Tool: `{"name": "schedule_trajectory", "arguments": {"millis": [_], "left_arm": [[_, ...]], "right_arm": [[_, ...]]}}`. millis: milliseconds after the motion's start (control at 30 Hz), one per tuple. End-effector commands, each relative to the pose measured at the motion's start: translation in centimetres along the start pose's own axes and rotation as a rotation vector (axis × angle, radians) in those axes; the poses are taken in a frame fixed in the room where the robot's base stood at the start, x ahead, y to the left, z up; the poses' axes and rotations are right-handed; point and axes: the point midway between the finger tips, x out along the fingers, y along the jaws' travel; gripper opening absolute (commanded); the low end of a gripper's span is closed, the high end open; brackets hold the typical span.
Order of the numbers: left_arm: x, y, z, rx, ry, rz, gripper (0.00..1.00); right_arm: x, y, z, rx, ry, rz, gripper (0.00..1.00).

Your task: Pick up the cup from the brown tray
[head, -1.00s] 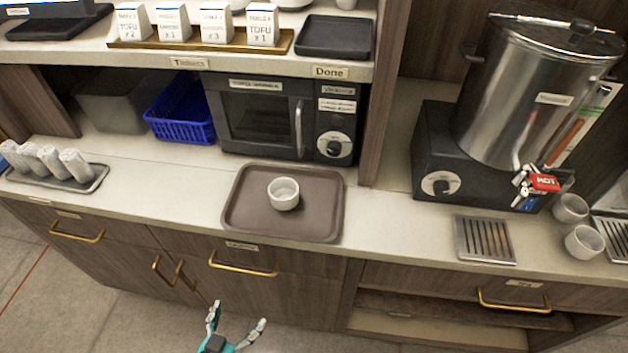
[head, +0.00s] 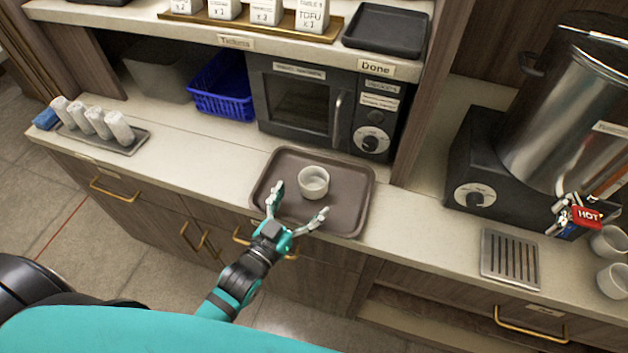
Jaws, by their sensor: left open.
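A small white cup (head: 314,182) stands upright on the brown tray (head: 346,214), near its middle. The tray lies on the counter in front of the microwave. My left gripper (head: 298,203) is open and empty at the tray's front edge. Its two fingers point toward the cup, one on the left and one on the right of its near side. I cannot tell whether a finger touches the cup. My right gripper is not in view.
The microwave (head: 302,103) stands behind the tray, with a blue basket (head: 224,92) to its left. A tray of rolled towels (head: 128,144) lies at left. At right are a hot-water urn (head: 558,110), a drip grate (head: 509,258) and two more cups (head: 613,281).

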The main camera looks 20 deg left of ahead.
Motion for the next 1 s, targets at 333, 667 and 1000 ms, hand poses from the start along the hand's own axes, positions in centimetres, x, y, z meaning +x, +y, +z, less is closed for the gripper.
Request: {"name": "schedule_trajectory", "arguments": {"millis": [333, 667, 1000], "left_arm": [[3.4, -0.6, -0.8, 0.000, 0.001, 0.000, 0.91], [6.1, -0.7, -0.4, -0.001, -0.002, 0.001, 0.91], [6.1, -0.7, -0.4, -0.001, -0.001, 0.001, 0.66]], "right_arm": [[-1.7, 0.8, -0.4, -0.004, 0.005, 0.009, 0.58], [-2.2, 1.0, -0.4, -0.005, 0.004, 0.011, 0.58], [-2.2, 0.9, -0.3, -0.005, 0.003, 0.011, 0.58]]}}
